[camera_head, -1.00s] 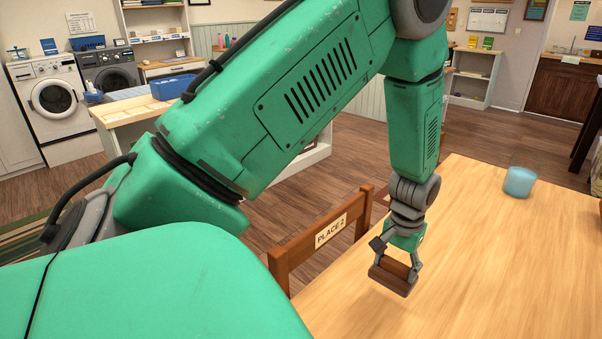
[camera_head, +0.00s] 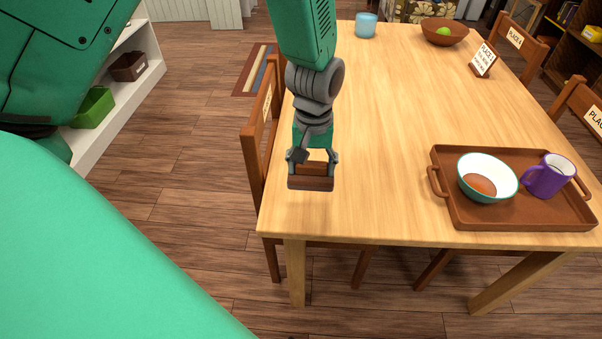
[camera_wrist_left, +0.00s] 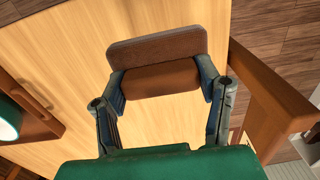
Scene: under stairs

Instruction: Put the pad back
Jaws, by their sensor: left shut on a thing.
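My left gripper (camera_head: 312,158) is shut on a brown block-like pad (camera_head: 311,182). It holds the pad over the wooden table, near the left end of its near edge. The left wrist view also shows the pad (camera_wrist_left: 155,52) between the two fingers of my left gripper (camera_wrist_left: 163,85), with the pale tabletop behind it. I cannot tell for sure whether the pad touches the tabletop. My right gripper is in no view.
A brown tray (camera_head: 527,219) with a bowl (camera_head: 497,168) and a purple mug (camera_head: 550,178) sits on the right of the table (camera_head: 390,110). A chair (camera_head: 257,140) stands close by the table's left edge. A low shelf (camera_head: 140,75) holds a green bin (camera_head: 93,108).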

